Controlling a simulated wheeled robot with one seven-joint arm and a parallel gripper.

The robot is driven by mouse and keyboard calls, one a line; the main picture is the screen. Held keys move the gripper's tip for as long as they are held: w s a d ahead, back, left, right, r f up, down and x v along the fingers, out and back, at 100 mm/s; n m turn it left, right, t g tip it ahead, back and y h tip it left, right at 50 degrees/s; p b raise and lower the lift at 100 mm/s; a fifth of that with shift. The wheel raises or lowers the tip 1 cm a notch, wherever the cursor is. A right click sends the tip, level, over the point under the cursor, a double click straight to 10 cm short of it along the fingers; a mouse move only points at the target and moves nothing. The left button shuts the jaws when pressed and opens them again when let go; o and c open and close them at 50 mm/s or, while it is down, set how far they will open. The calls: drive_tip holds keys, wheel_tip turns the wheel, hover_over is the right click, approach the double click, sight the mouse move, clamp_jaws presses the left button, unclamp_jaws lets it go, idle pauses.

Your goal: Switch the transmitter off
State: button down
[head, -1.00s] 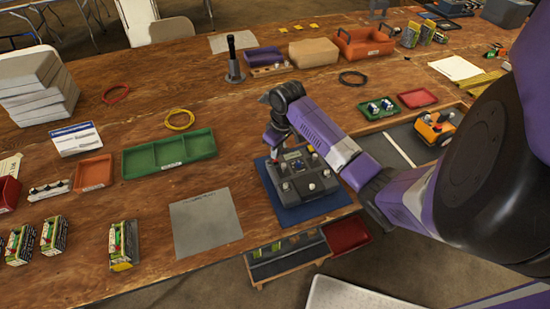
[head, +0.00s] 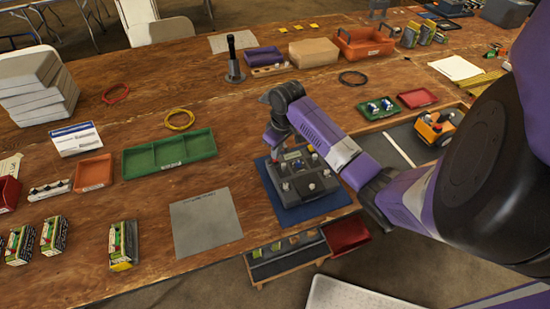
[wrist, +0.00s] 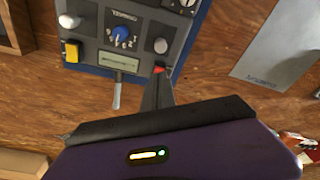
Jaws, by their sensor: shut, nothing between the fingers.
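The transmitter (head: 290,190) is a dark grey box lying on a blue mat (head: 318,211) near the table's front edge. In the wrist view the transmitter (wrist: 92,52) shows a blue dial (wrist: 121,34), a small display (wrist: 118,62), a yellow switch (wrist: 72,52) and pale knobs. A small red part (wrist: 159,68) shows at its edge, right at my fingertips; I cannot tell whether they touch it or which way it is set. My gripper (wrist: 158,76) is shut and empty, at that edge of the transmitter. In the head view my wrist largely hides the fingers.
A grey sheet (head: 206,222) lies left of the mat, with a green tray (head: 170,153) behind it. A tray with an orange toy vehicle (head: 434,129) is to the right. A small rack (head: 287,257) and a red bin (head: 348,234) sit below the front edge.

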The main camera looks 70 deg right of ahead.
drive_tip(key=shift+f+b, duration=0.4)
drive_tip(key=shift+f, duration=0.4)
idle(0.4)
wheel_tip(320, 180, up, 7)
drive_tip(key=p, duration=0.6)
drive_tip(key=shift+p, duration=0.4)
idle(0.4)
